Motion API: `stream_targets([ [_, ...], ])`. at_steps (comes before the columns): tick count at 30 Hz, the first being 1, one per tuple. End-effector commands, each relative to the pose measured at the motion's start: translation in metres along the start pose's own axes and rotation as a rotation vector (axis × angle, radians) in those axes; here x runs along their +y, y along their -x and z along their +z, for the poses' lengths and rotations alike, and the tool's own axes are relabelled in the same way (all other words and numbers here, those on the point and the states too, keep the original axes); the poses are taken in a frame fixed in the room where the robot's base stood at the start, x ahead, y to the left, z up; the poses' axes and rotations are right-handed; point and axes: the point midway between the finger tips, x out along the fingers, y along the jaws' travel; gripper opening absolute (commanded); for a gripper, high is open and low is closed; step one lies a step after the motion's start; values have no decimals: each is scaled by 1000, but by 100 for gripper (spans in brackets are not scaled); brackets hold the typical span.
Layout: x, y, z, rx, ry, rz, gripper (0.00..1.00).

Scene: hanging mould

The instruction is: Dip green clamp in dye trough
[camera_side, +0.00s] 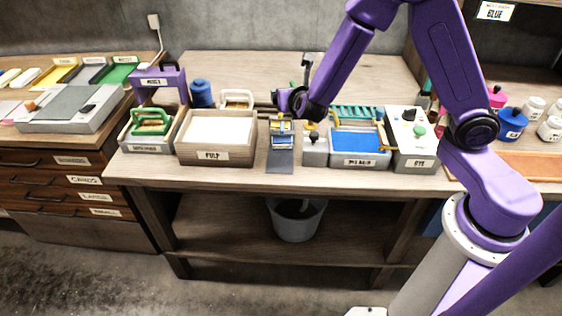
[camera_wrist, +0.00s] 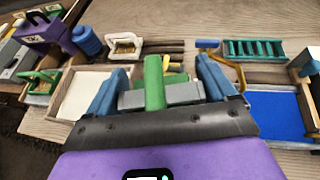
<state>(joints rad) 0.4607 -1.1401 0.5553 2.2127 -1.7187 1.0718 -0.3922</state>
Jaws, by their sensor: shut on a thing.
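My gripper (camera_wrist: 161,72) is shut on the green clamp (camera_wrist: 154,82). In the wrist view the clamp's green body stands between my blue fingers, with grey blocks on both sides of it. In the side view my gripper (camera_side: 283,127) is over the bench, above a dark grey plate (camera_side: 280,162), left of the dye trough. Little of the clamp can be made out there. The trough, with its blue surface (camera_side: 358,141), sits right of my gripper; it also shows at the right of the wrist view (camera_wrist: 274,114). The clamp is apart from it.
A pulp box (camera_side: 215,154) stands left of my gripper. A small grey box (camera_side: 315,151) lies between my gripper and the trough. A teal rack (camera_side: 355,112) is behind the trough, and a grey box with knobs (camera_side: 411,150) is to its right.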

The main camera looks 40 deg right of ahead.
Motion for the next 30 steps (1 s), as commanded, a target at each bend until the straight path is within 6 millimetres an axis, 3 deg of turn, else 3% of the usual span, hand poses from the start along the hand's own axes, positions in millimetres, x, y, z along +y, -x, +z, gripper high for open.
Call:
stream_targets([
  [6,20,-29,-39,-5,-45,-126,52],
  [13,27,-47,-70,-14,-81,-219,52],
  [30,28,-54,-84,-19,-92,-250,52],
])
